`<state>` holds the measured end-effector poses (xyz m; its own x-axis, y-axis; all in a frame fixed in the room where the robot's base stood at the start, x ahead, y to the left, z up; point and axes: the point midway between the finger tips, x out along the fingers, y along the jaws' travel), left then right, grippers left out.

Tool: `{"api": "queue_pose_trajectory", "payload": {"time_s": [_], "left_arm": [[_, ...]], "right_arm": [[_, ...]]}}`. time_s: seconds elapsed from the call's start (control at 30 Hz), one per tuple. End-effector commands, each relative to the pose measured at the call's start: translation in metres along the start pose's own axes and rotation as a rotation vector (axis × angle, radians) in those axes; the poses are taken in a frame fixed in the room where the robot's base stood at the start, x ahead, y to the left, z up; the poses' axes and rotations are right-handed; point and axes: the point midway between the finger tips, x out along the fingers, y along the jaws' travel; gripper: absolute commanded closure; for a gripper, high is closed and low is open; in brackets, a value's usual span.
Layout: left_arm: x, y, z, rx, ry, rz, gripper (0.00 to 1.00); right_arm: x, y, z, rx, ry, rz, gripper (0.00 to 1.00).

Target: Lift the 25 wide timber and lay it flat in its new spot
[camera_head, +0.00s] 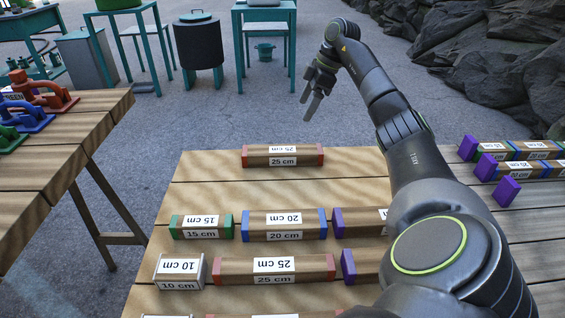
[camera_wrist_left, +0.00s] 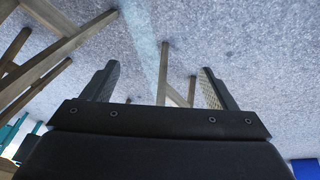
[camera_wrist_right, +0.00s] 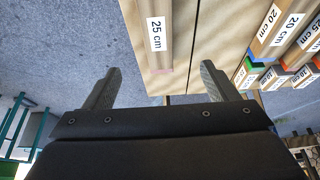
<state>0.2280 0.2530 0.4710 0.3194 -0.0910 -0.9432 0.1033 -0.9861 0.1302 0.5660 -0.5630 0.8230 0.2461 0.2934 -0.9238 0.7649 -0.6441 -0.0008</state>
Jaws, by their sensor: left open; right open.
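Two timbers with red ends read 25 cm. I cannot tell by label which is the wide one. My right gripper (camera_head: 310,106) is open and empty, raised beyond the far table edge, right of the far timber. In the right wrist view a 25 cm timber (camera_wrist_right: 156,35) lies ahead of the open fingers (camera_wrist_right: 158,80), apart from them. My left gripper (camera_wrist_left: 157,76) is open and empty over the floor, outside the head view.
A green-ended 15 cm timber (camera_head: 202,227), a blue-ended 20 cm timber (camera_head: 284,225) and a 10 cm timber (camera_head: 180,271) lie nearby. My right arm hides purple-ended timbers partly. More timbers (camera_head: 535,150) lie right. A side table (camera_head: 60,150) holds clamps.

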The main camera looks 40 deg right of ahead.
Motion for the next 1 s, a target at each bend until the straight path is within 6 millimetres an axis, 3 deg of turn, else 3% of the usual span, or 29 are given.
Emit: {"api": "queue_pose_trajectory", "payload": {"time_s": [0.17,0.47,0.8,1.0], "left_arm": [[-0.01,0.005,-0.002,0.005,0.018,0.013,0.2],[-0.023,0.013,-0.013,0.018,0.099,0.046,0.2],[-0.033,0.008,-0.074,0.04,0.398,0.006,0.2],[-0.042,0.006,-0.099,0.051,0.527,-0.011,0.2]], "right_arm": [[0.014,0.0,0.002,0.0,0.0,-0.001,0.2],[0.077,0.0,0.002,-0.001,0.0,-0.003,0.2],[0.111,0.0,0.002,0.001,0.0,-0.001,0.2],[0.123,0.0,0.002,0.001,0.0,-0.001,0.2]]}}
